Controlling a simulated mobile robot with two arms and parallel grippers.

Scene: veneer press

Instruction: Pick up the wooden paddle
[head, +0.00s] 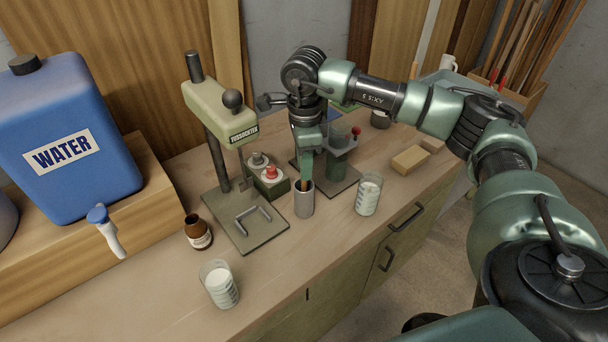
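The wooden paddle (302,186) shows only as a small brown piece at the mouth of a grey metal cup (304,207). The cup stands upright on the bench, in front of the press stands. My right gripper (305,177) points down directly over the cup, with its fingertips at the rim, right by the paddle. The fingers look close together and cover most of the paddle. I cannot tell whether they grip it or are only beside it. My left gripper is not in view.
A beaker of white stuff (369,195) stands right of the cup, another (219,284) at the front left. A brown bottle (197,233), a press (223,118) and a red-knobbed box (270,178) are left. A blue water container (65,140) stands far left. Wooden blocks (410,159) lie right.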

